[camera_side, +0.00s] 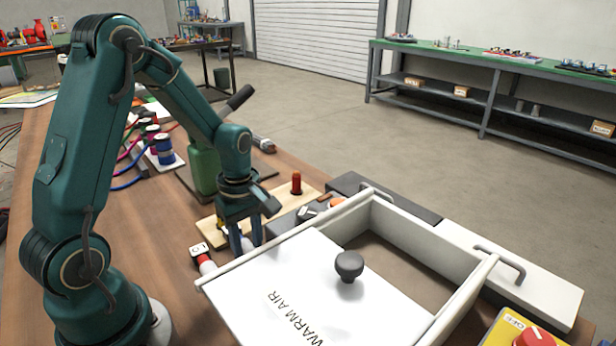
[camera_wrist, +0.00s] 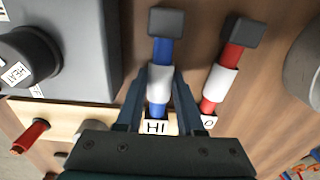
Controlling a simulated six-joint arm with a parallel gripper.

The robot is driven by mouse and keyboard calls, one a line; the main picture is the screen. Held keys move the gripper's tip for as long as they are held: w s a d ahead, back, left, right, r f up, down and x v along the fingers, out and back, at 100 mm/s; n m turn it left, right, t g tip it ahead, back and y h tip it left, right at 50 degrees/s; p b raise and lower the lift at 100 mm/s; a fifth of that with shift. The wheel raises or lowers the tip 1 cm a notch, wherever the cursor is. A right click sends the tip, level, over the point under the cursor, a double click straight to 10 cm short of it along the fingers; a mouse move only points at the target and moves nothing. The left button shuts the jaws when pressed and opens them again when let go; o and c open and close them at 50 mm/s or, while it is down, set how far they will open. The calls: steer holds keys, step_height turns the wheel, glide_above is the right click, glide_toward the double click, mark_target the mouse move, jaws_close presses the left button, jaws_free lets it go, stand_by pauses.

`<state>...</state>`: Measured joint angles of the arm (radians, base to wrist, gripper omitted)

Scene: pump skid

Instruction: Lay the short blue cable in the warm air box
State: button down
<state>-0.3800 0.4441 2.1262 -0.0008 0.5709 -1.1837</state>
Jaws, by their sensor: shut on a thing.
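The short blue cable (camera_wrist: 162,52), with a white sleeve and a dark square end, lies between the fingers of my gripper (camera_wrist: 159,82) in the wrist view. The fingers are shut on it at the sleeve, by a tag reading HI. In the side view my gripper (camera_side: 246,240) is low over the wooden table, just left of the warm air box; the blue cable cannot be made out there. The white warm air box (camera_side: 412,233) has its lid (camera_side: 300,275), marked WARM AIR with a dark knob, over its near left part. The far right part is open and looks empty.
A similar red cable (camera_wrist: 221,78) lies right of the blue one. A grey unit with a HEAT knob (camera_wrist: 28,58) is at the left. A red peg (camera_side: 296,184) and green bottle (camera_side: 203,170) stand behind my gripper. A red-knobbed yellow switch (camera_side: 505,332) is at front right.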

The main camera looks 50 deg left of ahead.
mark_target(248, 246)
steer(key=c, duration=0.5)
jaws_free()
steer(key=shift+f, duration=0.1)
step_height(248, 246, up, 5)
steer(key=shift+f, duration=0.15)
steer(key=s+d+r+m+t, duration=0.1)
steer(key=s+d+r+m, duration=0.1)
steer(key=m, duration=0.3)
steer(key=s+d+r+m+t, duration=0.2)
steer(key=s+d+r+m, duration=0.1)
steer(key=d+r+m, duration=0.1)
steer(key=s+d+r+m+t, duration=0.2)
steer(key=d+r+m, duration=0.1)
steer(key=m, duration=0.4)
steer(key=shift+s+r+m, duration=0.3)
steer(key=shift+r+m, duration=0.1)
steer(key=shift+r, duration=0.3)
steer(key=shift+o, duration=0.3)
steer(key=shift+s+d+r+m+t, duration=0.1)
steer(key=shift+s+d+m+t, duration=0.1)
steer(key=shift+s+m+t, duration=0.3)
